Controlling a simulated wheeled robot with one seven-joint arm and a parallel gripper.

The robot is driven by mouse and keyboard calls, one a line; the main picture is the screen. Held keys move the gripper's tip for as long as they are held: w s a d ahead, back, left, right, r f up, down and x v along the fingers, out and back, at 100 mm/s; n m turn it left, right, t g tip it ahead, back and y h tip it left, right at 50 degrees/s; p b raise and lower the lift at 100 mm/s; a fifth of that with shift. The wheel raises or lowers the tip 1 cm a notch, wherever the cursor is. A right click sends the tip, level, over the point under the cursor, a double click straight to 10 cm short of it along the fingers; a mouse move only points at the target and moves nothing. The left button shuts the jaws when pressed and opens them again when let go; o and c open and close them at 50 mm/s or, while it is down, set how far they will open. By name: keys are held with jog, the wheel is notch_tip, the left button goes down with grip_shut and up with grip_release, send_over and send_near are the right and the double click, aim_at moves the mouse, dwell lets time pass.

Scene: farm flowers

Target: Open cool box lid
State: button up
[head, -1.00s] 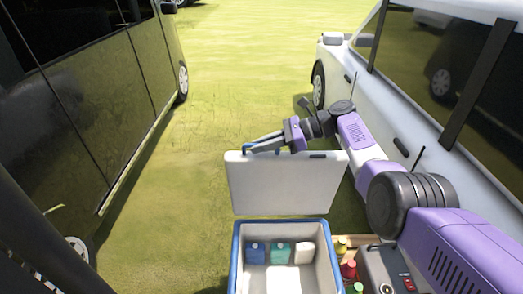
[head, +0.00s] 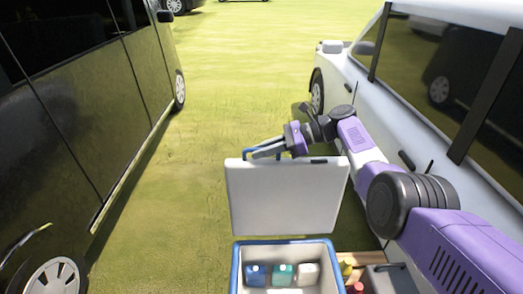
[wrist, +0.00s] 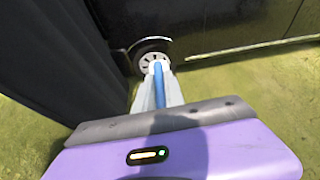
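The cool box (head: 237,270) is white with a blue rim and stands at the bottom centre of the head view, its inside showing. Its white lid (head: 287,200) stands raised, roughly upright, at the box's far side. A blue handle (head: 246,154) shows at the lid's top left edge. My gripper (head: 264,149) reaches along that top edge from the right. In the wrist view the blue handle (wrist: 158,85) lies between my grey fingers, which look closed around it. The exact contact is small and partly hidden.
Blue, teal and white containers (head: 283,270) sit in the box. A wooden crate with bottles (head: 347,268) is right of it. A dark van (head: 70,110) stands left and a white vehicle (head: 430,130) right. Grass (head: 240,70) between them is clear.

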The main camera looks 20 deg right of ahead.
jog(key=o, duration=0.3)
jog(key=shift+d, duration=0.1)
jog(key=shift+b+v, duration=0.35)
jog(key=shift+v, duration=3.55)
jog(key=shift+s, duration=0.1)
